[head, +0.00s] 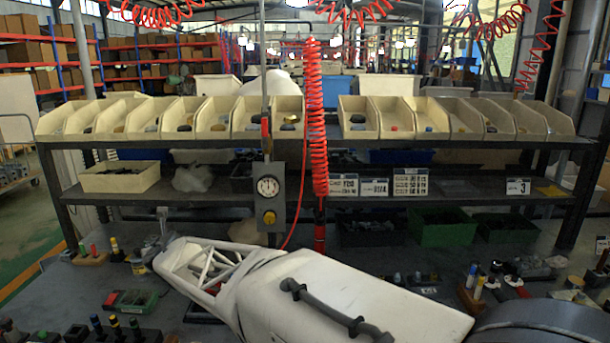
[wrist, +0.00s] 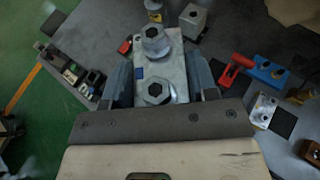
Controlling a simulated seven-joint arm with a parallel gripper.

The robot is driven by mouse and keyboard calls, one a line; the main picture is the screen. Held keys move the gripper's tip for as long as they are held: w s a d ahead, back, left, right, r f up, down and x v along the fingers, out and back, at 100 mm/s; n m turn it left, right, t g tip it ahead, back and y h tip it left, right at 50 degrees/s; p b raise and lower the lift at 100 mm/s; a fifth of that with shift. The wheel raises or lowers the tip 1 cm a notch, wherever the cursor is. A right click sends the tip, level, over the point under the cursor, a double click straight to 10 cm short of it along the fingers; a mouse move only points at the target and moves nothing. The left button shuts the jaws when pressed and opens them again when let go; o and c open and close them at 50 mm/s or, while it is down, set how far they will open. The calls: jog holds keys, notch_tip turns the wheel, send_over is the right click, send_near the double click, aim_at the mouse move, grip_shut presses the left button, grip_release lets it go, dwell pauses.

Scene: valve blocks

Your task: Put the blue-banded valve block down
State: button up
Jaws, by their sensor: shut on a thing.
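The valve block (wrist: 155,69) is a grey metal block with two round hex-socket fittings on it. A small blue mark shows on its left side in the wrist view. My gripper (wrist: 161,82) is shut on the block, with one finger on each side. The block's underside is hidden, so I cannot tell whether it touches anything below. In the head view my white arm reaches to the left over the bench, and the held block cannot be made out clearly there.
In the wrist view a smaller grey block (wrist: 193,20) stands just beyond the held block. A red-handled blue valve (wrist: 248,68) and a silver block (wrist: 264,109) lie at the right. In the head view a gauge box (head: 268,197) hangs above the bench, with shelf bins (head: 215,118) behind.

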jog(key=shift+a+r, duration=0.25)
jog(key=shift+r, duration=0.15)
jog(key=shift+d, duration=0.1)
dwell(0.3)
jog(key=w+d+r+m+t+h, duration=0.1)
jog(key=w+d+m+h, duration=0.15)
jog(key=w+d, duration=0.9)
jog(key=w+d+r+m+t+h, duration=0.1)
jog(key=w+d+m+h, duration=0.15)
jog(key=d, duration=1.85)
jog(key=w+d+m+t+h, duration=0.1)
jog(key=w+d+m+h, duration=0.35)
jog(key=d, duration=1.15)
jog(key=w+d+f+m+g+h, duration=0.15)
jog(key=d+f+m+h, duration=0.3)
jog(key=d, duration=0.65)
jog(key=d+f+m+g+h, duration=0.3)
jog(key=d+f+h, duration=0.15)
jog(key=d, duration=0.55)
jog(key=s+d+f+m+g+h, duration=0.3)
jog(key=s+d+f+m+g, duration=0.4)
jog(key=s+d+m+g, duration=0.1)
jog(key=shift+s+d+f+m+g+h, duration=0.4)
jog(key=shift+s+g, duration=0.15)
jog(key=shift+s, duration=0.35)
